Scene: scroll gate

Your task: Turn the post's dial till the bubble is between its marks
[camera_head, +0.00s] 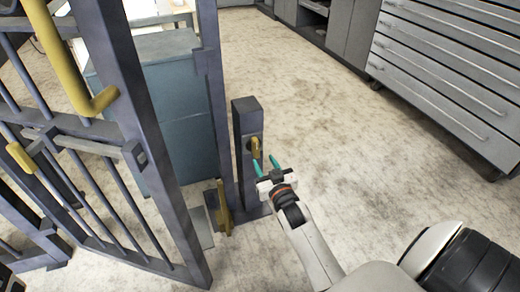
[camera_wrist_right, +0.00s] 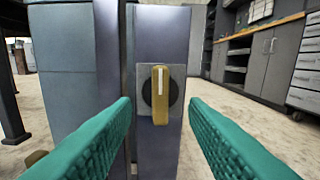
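The short dark post (camera_head: 245,118) stands upright beside the gate, and it also shows in the right wrist view (camera_wrist_right: 172,30). Its dial (camera_head: 255,147) is a yellow lever on a dark round base. In the right wrist view the dial (camera_wrist_right: 160,98) hangs about vertical, with a white line near its top. My right gripper (camera_head: 265,163) is open in front of the dial. Its teal fingers lie left and right of the lever, apart from it. No bubble or marks can be made out. My left gripper is out of view.
The barred gate (camera_head: 138,120) with a yellow handle (camera_head: 70,65) stands left of the post. A yellow pedal-like piece (camera_head: 224,207) is low by the post's foot. A blue-grey cabinet (camera_head: 180,115) is behind. Drawers (camera_head: 450,70) stand far right; the floor between is clear.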

